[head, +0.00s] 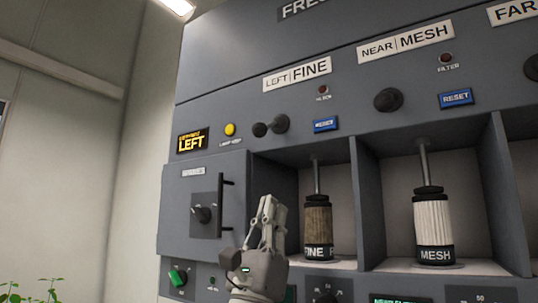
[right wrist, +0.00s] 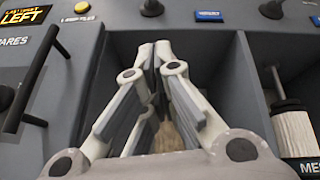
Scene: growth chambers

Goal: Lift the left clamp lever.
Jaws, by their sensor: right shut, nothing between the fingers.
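The left clamp lever (head: 270,126) is a dark lever with a round knob on the grey panel, under the LEFT|FINE label (head: 297,74). Its knob points left and slightly down. Part of it shows at the top edge of the right wrist view (right wrist: 152,7). My right gripper (head: 269,202) is shut and empty, below the lever and apart from it, in front of the left bay. In the right wrist view its fingertips (right wrist: 156,46) meet and point up toward the panel. They hide most of the brown FINE filter (right wrist: 168,138), which shows in the head view (head: 318,225). My left gripper is not in view.
A door with a black bar handle (head: 221,207) is left of the bays. A white MESH filter (head: 433,222) stands in the bay to the right, below another dark knob (head: 388,99). A blue RESET button (head: 325,124) is just right of the lever. Dividers separate the bays.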

